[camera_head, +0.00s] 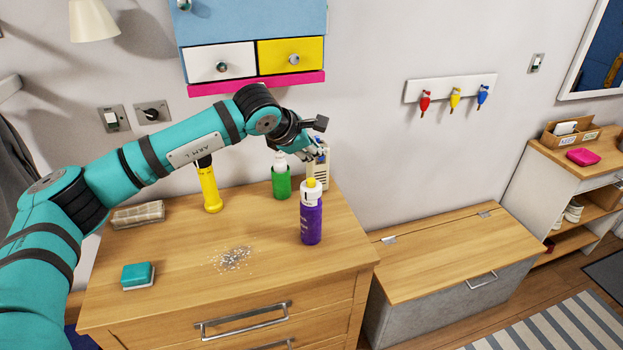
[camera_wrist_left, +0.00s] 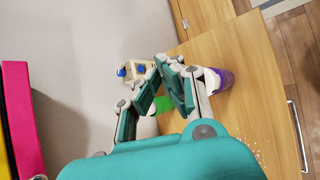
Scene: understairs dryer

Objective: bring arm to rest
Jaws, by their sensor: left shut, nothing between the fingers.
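My left arm comes in from the left, teal with black bands, reaching across above the wooden dresser (camera_head: 170,270). My left gripper (camera_head: 314,152) is shut and empty, above the back right part of the dresser top, near the wall. In the left wrist view, the gripper's fingertips (camera_wrist_left: 168,62) meet with nothing between them. A green bottle (camera_head: 281,180) and a purple bottle with a yellow cap (camera_head: 311,220) stand upright below it. My right gripper is not in view.
A wall cabinet (camera_head: 253,35) with a pink ledge hangs just above my arm. A wooden-lidded bench (camera_head: 445,255) stands right.

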